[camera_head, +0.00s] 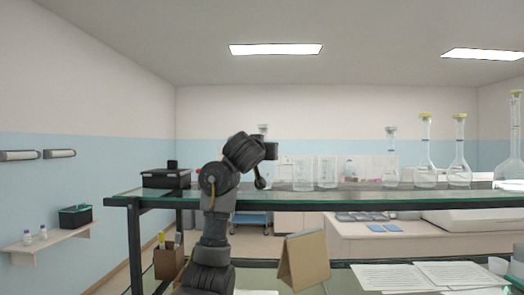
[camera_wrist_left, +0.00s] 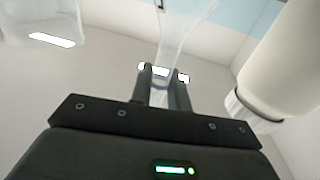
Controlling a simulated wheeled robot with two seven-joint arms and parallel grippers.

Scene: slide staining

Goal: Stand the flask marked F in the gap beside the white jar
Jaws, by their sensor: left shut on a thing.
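My left gripper (camera_wrist_left: 165,82) is shut on the narrow part of a clear glass flask (camera_wrist_left: 185,35), whose wider part runs to the top of the left wrist view. A small dark mark shows at its edge, but I cannot read a letter. In the head view my left gripper (camera_head: 268,165) is at the upper shelf, and a glass neck with a grey top (camera_head: 263,128) shows just behind it, mostly hidden. A white jar-like cylinder (camera_wrist_left: 283,58) is to the right in the left wrist view, apart from the fingers. My right gripper is not in view.
The glass shelf (camera_head: 400,196) carries clear beakers (camera_head: 303,173) and stoppered flasks (camera_head: 458,160) to the right, and a black box (camera_head: 166,178) at its left end. Another clear vessel (camera_wrist_left: 45,18) is at upper left in the wrist view. A tan folded card (camera_head: 304,262) stands below.

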